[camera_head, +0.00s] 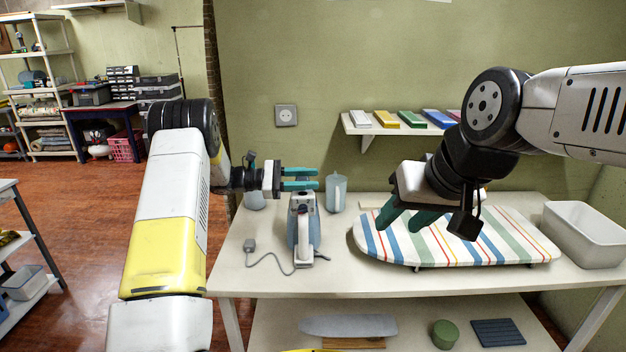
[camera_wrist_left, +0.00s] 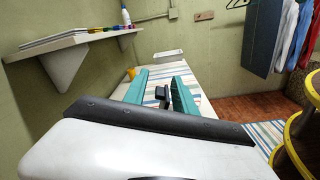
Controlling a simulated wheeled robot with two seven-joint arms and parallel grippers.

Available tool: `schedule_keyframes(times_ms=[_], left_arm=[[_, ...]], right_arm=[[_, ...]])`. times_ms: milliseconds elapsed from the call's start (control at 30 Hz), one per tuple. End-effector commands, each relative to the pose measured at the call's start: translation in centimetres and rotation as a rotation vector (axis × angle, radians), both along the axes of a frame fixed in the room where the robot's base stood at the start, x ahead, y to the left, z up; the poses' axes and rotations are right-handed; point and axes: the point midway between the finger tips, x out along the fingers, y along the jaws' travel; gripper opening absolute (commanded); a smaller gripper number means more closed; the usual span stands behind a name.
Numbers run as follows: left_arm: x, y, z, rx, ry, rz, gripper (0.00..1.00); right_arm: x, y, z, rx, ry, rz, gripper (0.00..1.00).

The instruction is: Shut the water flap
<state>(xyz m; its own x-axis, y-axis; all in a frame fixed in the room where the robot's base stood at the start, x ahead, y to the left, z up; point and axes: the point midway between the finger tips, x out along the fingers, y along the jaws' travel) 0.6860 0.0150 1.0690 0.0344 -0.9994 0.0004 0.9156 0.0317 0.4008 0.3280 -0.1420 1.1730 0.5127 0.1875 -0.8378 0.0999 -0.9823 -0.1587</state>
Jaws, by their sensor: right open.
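A blue-grey iron (camera_head: 314,232) with a white and dark upper part stands on the table's left part, its cord running left to a plug (camera_head: 250,245). Its water flap is too small to make out. My left gripper (camera_head: 316,178) is just above and behind the iron's top, its teal fingers parallel with a gap between them and nothing held. Its fingers also show in the left wrist view (camera_wrist_left: 160,88), spread apart, with a small dark block seen between them. My right gripper (camera_head: 394,226) is open and empty over the left part of the striped ironing board (camera_head: 480,245).
A clear jug (camera_head: 336,193) stands behind the iron, right of my left gripper. A white bin (camera_head: 585,236) is at the table's (camera_head: 340,273) right end. A wall shelf (camera_head: 400,129) holds coloured items. The table's front left is mostly clear.

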Motion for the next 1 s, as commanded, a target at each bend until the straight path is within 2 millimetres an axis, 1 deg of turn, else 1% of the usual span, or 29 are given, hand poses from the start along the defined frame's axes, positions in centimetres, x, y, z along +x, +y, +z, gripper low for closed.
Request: schedule_keyframes(times_ms=[33, 133, 400, 433, 500, 600, 1000], left_arm=[[-0.01, -0.62, 0.01, 0.0, 0.0, -0.002, 0.33], [0.01, -1.19, -0.01, 0.0, 0.0, -0.001, 0.33], [0.03, -1.41, -0.02, 0.001, 0.0, 0.0, 0.33], [0.03, -1.4, -0.02, 0.001, 0.0, 0.0, 0.31], [0.03, -1.4, -0.01, 0.001, 0.0, 0.0, 0.17], [0.03, -1.4, -0.01, 0.001, 0.0, 0.0, 0.0], [-0.01, -1.33, -0.01, 0.002, -0.017, 0.002, 0.0]], right_arm=[[0.0, 0.0, 0.0, 0.0, 0.0, 0.0, 0.44], [0.0, 0.0, 0.0, 0.0, 0.0, 0.0, 0.44], [0.0, 0.0, 0.0, 0.0, 0.0, 0.0, 0.44], [0.0, 0.0, 0.0, 0.0, 0.0, 0.0, 0.44], [0.0, 0.0, 0.0, 0.0, 0.0, 0.0, 0.44], [0.0, 0.0, 0.0, 0.0, 0.0, 0.0, 0.44], [0.0, 0.0, 0.0, 0.0, 0.0, 0.0, 0.44]])
